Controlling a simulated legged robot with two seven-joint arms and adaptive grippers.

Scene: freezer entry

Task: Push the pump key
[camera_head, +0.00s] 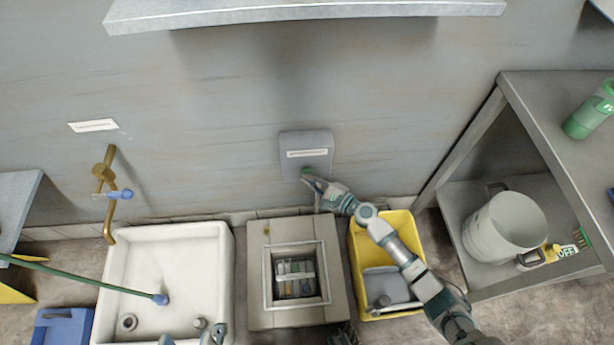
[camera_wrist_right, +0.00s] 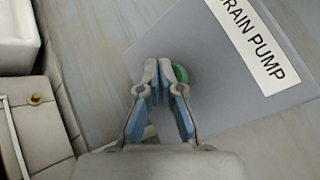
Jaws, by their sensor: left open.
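A grey pump box (camera_head: 306,142) is fixed to the wall, with a white label; in the right wrist view its label reads "RAIN PUMP" (camera_wrist_right: 252,42), cut off at the edge. A round green key (camera_wrist_right: 181,73) sits on the box face beside the label. My right gripper (camera_head: 308,176) is at the lower edge of the box. In the wrist view its fingertips (camera_wrist_right: 158,66) are together and empty, right beside the green key and partly covering it. I cannot tell whether they touch it. My left gripper (camera_head: 192,338) is open at the bottom edge, over the sink's front, mostly out of view.
A white sink (camera_head: 170,258) with a brass tap (camera_head: 107,190) is at left. A stone drain block (camera_head: 258,300) with a pit is in the middle, a yellow bin (camera_head: 403,222) right of it. A metal shelf (camera_head: 545,110) with a white bucket (camera_head: 505,226) stands at right.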

